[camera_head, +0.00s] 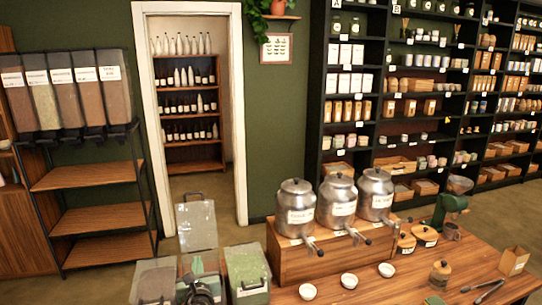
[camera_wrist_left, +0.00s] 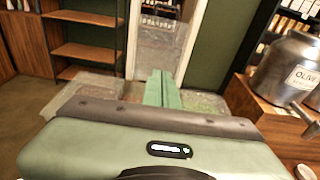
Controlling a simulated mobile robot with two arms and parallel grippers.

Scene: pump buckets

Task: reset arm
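My left gripper (camera_head: 198,265) shows at the bottom of the head view, over the group of clear buckets. In the left wrist view its two green fingers (camera_wrist_left: 163,78) point ahead and lie side by side with no clear gap. I see nothing held between them. A bucket with grey-green contents (camera_head: 247,268) stands to the right of the gripper, and another bucket (camera_head: 155,282) stands to the left. A raised clear panel with a handle (camera_head: 197,222) stands behind the gripper. My right gripper is in neither view.
A wooden table (camera_head: 385,285) on the right bears three metal urns (camera_head: 340,200) on a raised box, white bowls (camera_head: 349,280), jars and tongs (camera_head: 483,285). A shelf rack (camera_head: 88,215) with dispensers is at the left. Open floor shows between rack and doorway.

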